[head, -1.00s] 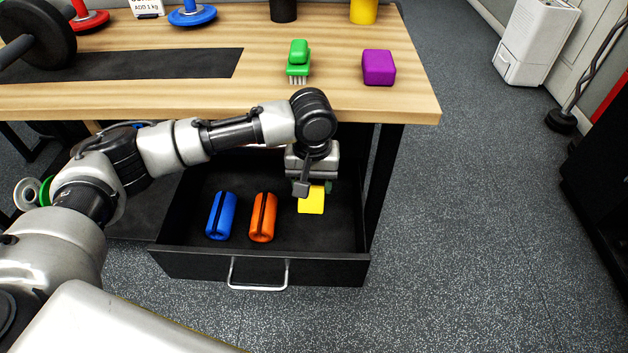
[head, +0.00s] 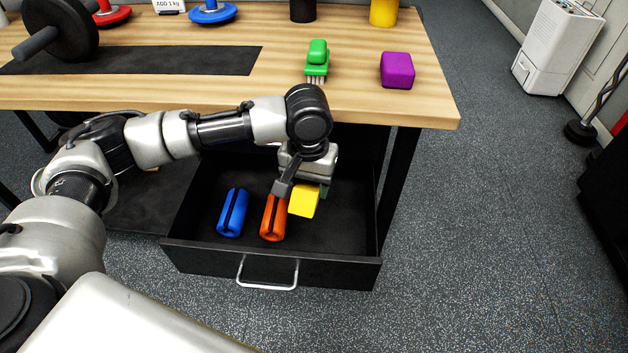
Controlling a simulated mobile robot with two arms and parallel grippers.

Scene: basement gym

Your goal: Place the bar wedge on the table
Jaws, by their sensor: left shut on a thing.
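The yellow block (head: 304,201), which I take to be the bar wedge, is held by my left gripper (head: 298,188). The gripper points down into the open drawer and is shut on the block. The block looks slightly tilted and appears above the drawer floor, just right of the orange grooved cylinder, whose edge it overlaps in the picture. The gripper hides the block's top. The wooden table (head: 425,105) stands above and behind the drawer. My right gripper is not in view.
The black drawer (head: 335,268) also holds a blue grooved cylinder (head: 232,213) and an orange one (head: 272,218). On the table are a green brush (head: 317,60), a purple block (head: 397,71), a dark mat (head: 170,62) and weights. The table's right front area is bare.

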